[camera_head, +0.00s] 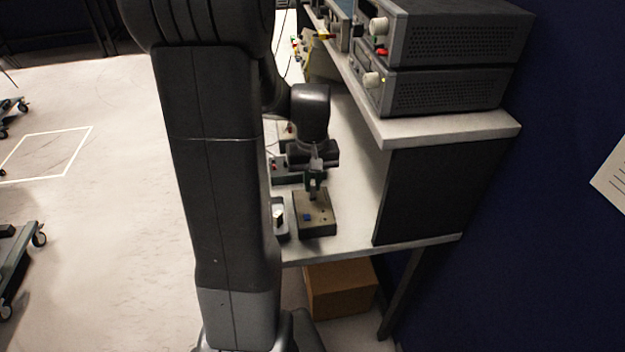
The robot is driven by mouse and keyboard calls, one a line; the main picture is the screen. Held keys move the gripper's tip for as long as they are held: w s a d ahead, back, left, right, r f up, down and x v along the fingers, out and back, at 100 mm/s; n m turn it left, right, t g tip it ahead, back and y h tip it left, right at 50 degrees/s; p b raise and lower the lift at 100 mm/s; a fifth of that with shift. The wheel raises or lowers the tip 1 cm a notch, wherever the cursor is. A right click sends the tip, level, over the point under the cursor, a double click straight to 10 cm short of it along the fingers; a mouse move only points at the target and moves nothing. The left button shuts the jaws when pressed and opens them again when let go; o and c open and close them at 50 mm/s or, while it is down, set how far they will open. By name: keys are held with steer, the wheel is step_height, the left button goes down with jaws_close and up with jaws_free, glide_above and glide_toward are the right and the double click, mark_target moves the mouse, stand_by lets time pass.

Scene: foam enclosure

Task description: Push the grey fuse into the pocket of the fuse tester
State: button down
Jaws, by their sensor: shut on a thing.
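The fuse tester (318,224) is a small beige-topped box with dark sides and a blue button, standing near the front end of the white bench. My gripper (314,184) points down over the far part of the tester's top. It is shut on the grey fuse, which is very small here and mostly hidden between the fingers. The pocket is hidden under the gripper, so I cannot tell whether the fuse is above it or partly in it.
A small grey tray (282,233) with a pale item stands just left of the tester. A dark device (285,178) stands behind it. A shelf (450,128) with stacked instruments (445,90) rises on the right. A cardboard box (340,288) sits below the bench.

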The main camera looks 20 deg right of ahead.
mark_target(312, 183)
steer(key=shift+f+b, duration=0.85)
steer(key=shift+f, duration=0.4)
steer(key=c, duration=1.4)
jaws_free()
step_height(312, 183, up, 14)
steer(key=shift+f, duration=0.1)
step_height(312, 183, down, 13)
steer(key=shift+f, duration=0.15)
steer(key=shift+f, duration=0.1)
